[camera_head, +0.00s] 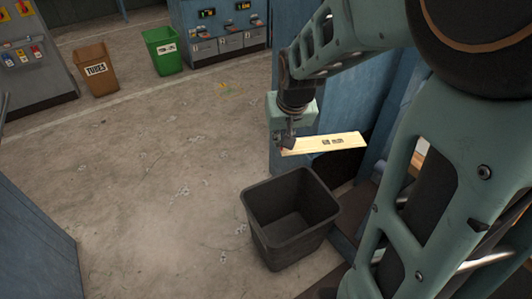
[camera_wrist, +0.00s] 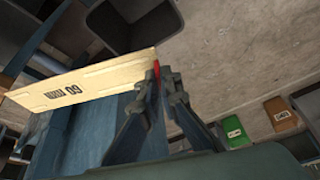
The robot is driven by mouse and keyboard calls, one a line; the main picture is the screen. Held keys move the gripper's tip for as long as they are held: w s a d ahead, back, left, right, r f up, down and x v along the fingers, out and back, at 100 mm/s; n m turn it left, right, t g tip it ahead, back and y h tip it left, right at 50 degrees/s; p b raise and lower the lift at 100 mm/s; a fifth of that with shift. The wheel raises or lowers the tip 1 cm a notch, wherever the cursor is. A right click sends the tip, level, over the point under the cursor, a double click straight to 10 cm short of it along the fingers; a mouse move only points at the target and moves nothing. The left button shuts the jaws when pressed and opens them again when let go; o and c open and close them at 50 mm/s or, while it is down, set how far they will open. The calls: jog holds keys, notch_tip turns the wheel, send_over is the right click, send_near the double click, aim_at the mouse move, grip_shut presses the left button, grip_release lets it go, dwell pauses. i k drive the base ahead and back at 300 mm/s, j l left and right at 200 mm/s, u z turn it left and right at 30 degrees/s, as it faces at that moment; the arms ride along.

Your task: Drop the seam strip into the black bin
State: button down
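The seam strip (camera_head: 325,143) is a long, pale, flat piece with dark printed marks. My gripper (camera_head: 288,142) is shut on its left end in the head view, and the rest sticks out to the right. The wrist view shows the strip (camera_wrist: 88,83) running left from my fingertips (camera_wrist: 160,82), with a small red patch at the gripped end. The black bin (camera_head: 288,250) stands open on the floor below the strip and looks empty. In the head view the strip appears above the bin's far rim. The bin (camera_wrist: 158,38) also shows at the top of the wrist view.
A brown bin (camera_head: 97,75) labelled "TUBES" and a green bin (camera_head: 163,52) stand far left. Blue panels (camera_head: 285,100) rise behind the strip and right of the black bin. The concrete floor (camera_head: 140,170) left of the bin is clear.

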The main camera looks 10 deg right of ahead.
aim_at(288, 238)
jog(key=i+j, duration=0.3)
jog(key=j, duration=0.15)
jog(key=i+j+z, duration=0.1)
jog(key=i+j, duration=0.15)
jog(key=j, duration=0.2)
jog(key=i+j, duration=0.3)
jog(key=j, duration=0.15)
